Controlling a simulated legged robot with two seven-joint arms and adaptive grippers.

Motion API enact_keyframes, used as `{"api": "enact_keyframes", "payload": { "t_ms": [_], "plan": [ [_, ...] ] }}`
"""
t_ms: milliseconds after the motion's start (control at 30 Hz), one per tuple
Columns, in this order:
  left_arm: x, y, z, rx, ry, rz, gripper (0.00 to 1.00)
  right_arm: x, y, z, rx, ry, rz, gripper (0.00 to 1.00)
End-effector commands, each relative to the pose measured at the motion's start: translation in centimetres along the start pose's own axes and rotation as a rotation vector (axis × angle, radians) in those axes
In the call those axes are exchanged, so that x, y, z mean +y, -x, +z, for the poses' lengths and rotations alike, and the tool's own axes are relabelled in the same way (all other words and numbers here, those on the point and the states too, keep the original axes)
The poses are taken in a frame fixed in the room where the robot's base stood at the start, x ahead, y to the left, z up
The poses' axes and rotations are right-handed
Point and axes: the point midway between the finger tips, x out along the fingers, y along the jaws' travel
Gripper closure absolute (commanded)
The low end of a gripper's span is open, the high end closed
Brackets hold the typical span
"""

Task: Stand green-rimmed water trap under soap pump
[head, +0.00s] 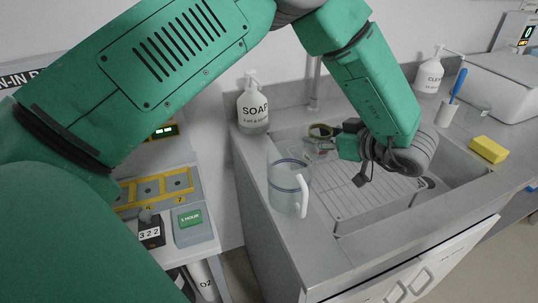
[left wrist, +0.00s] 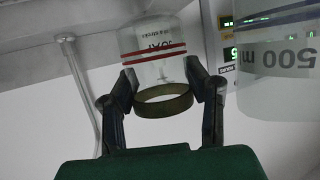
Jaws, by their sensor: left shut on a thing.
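The water trap (head: 318,146) is a small clear cup with an olive-green rim, over the left part of the sink in the head view. My left gripper (head: 332,146) is shut on it. In the left wrist view, which looks upside down, my fingers (left wrist: 163,98) flank the olive rim (left wrist: 163,106), and the clear body (left wrist: 152,60) carries red bands. I cannot tell whether its base touches anything. The white soap pump (head: 253,108), labelled SOAP, stands on the counter's back left corner, left of the trap and apart from it. My right gripper is not in view.
A clear jug (head: 288,186) with a blue band and white handle stands on the counter's left front; it also shows in the left wrist view (left wrist: 280,80). A faucet (head: 315,85) rises behind the sink. A yellow sponge (head: 488,149) lies at right.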

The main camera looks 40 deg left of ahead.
Motion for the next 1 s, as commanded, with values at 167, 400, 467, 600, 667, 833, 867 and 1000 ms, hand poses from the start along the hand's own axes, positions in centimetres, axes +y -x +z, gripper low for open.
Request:
{"api": "enact_keyframes", "payload": {
  "t_ms": [167, 400, 467, 600, 667, 833, 867, 1000],
  "plan": [
    [-0.2, -2.3, 1.9, -0.01, 0.003, -0.004, 0.84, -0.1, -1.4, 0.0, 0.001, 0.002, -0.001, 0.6],
    [-0.1, -6.2, -0.2, -0.001, 0.004, -0.007, 0.84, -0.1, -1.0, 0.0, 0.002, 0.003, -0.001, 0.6],
    [-0.1, -7.5, -0.9, 0.001, 0.004, -0.006, 0.84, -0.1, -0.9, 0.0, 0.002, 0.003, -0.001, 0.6],
    [0.0, -10.5, -2.3, 0.006, 0.004, -0.006, 0.84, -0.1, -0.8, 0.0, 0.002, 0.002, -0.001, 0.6],
    [0.0, -11.9, -2.8, 0.005, 0.002, -0.005, 0.84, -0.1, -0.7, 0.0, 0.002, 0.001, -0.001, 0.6],
    [-0.1, -15.3, -4.0, 0.0, 0.002, -0.003, 0.84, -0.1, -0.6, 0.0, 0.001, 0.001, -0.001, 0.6],
    [-0.1, -15.7, -4.1, -0.001, 0.002, -0.003, 0.84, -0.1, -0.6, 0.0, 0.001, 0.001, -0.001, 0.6],
    [-0.1, -16.8, -4.4, -0.004, 0.002, -0.003, 0.84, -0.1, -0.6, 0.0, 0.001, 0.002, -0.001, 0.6]
  ]
}}
